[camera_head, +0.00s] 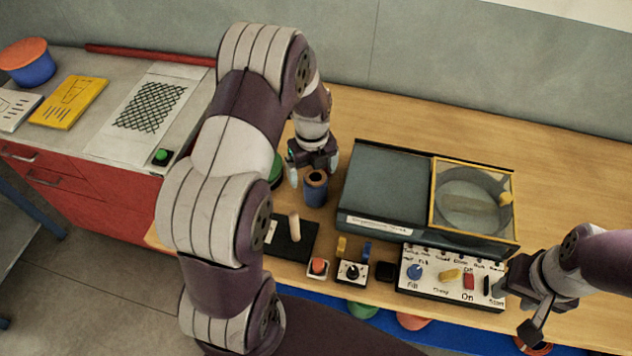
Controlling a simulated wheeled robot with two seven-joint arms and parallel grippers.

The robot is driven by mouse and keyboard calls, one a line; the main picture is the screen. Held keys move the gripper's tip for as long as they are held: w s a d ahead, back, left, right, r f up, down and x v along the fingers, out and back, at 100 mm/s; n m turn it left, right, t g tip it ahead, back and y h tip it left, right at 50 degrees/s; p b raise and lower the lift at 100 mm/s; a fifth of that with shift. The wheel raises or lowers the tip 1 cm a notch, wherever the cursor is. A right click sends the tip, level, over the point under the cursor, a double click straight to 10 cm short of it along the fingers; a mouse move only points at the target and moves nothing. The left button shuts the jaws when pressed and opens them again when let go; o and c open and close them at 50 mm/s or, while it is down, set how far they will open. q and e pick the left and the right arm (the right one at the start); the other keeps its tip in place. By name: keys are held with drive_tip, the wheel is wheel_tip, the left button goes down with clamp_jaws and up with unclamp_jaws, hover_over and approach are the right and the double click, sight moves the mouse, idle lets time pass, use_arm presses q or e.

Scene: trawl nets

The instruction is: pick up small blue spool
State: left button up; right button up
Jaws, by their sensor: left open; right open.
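The small blue spool (316,192) stands upright on the wooden table, with a brown top and a dark hole in it. My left gripper (313,172) points down right at the spool. Its fingers are apart, one at the spool's upper left and one at its upper right; I cannot tell whether they touch it. My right gripper (513,306) is at the lower right, beside the right end of the control panel. It is open and I see nothing in it.
A grey machine with a yellow-framed window (385,185) stands right of the spool. In front are a black board with a peg (290,240), small switches, and a white control panel (450,278). A green round thing is partly hidden behind my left arm. The table's back right is clear.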

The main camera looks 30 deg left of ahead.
use_arm(q)
drive_tip(key=f, duration=0.1)
drive_tip(key=f+p, duration=0.1)
drive_tip(key=f, duration=0.3)
drive_tip(key=shift+w+d+p, duration=0.1)
drive_tip(key=shift+d+p, duration=0.3)
drive_tip(key=shift+f, duration=0.45)
drive_tip(key=shift+w+a+f, duration=0.1)
drive_tip(key=shift+f, duration=0.05)
drive_tip(key=c, duration=1.2)
